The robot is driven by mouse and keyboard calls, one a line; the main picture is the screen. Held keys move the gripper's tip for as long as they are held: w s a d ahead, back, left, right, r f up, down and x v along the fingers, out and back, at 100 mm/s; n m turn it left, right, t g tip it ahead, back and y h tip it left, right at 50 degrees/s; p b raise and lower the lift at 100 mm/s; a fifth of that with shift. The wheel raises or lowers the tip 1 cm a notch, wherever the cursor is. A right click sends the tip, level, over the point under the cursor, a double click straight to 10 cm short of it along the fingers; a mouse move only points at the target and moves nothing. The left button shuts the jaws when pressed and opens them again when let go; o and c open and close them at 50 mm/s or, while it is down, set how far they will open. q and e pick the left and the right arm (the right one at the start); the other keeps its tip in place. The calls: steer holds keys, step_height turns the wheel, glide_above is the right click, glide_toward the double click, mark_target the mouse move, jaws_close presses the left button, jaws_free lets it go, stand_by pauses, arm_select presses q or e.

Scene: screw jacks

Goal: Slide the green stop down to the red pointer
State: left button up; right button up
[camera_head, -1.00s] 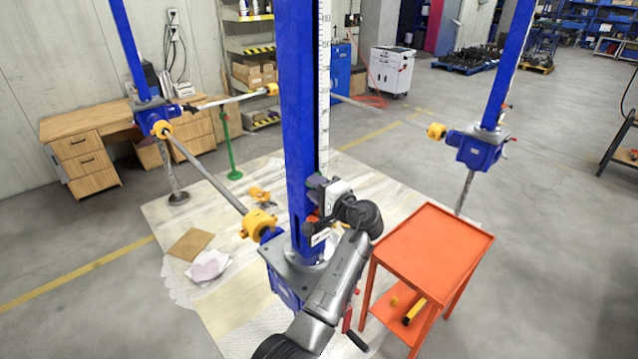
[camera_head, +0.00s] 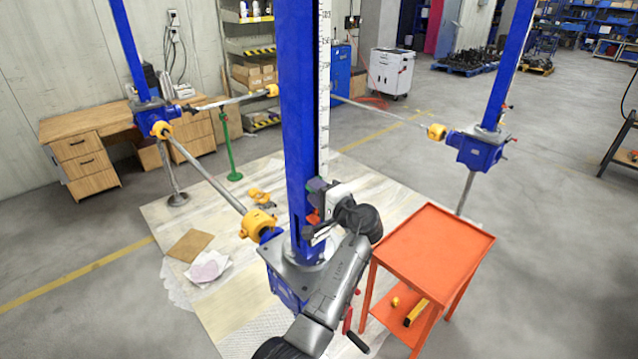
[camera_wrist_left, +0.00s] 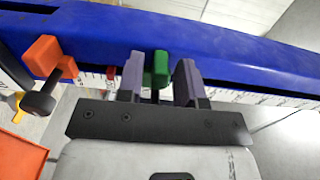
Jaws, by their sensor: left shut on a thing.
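In the left wrist view, the green stop (camera_wrist_left: 159,69) sits on the blue column between the two grey-purple fingers of my left gripper (camera_wrist_left: 160,82), which is shut on it. A small red mark (camera_wrist_left: 110,73), apparently the red pointer, lies on the white scale to the left of the fingers. Further left is an orange-red block (camera_wrist_left: 46,57) with a black knob. An orange-red part (camera_head: 313,217) shows just below the fingers. My right gripper is not in view.
The white scale (camera_head: 324,90) runs up the column. An orange cart (camera_head: 430,250) stands close to the right of my arm. A yellow coupling (camera_head: 258,223) and shaft are left of the column base. Two more blue jacks stand behind, left and right.

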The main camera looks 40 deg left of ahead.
arm_select(q)
steer(key=shift+f+b, duration=0.65)
steer(key=shift+f, duration=0.75)
steer(key=shift+f, duration=0.1)
steer(key=shift+f+b, duration=0.5)
steer(key=shift+b, duration=0.1)
steer(key=o, duration=0.7)
steer(key=shift+d+r, duration=0.1)
steer(key=shift+d, duration=0.05)
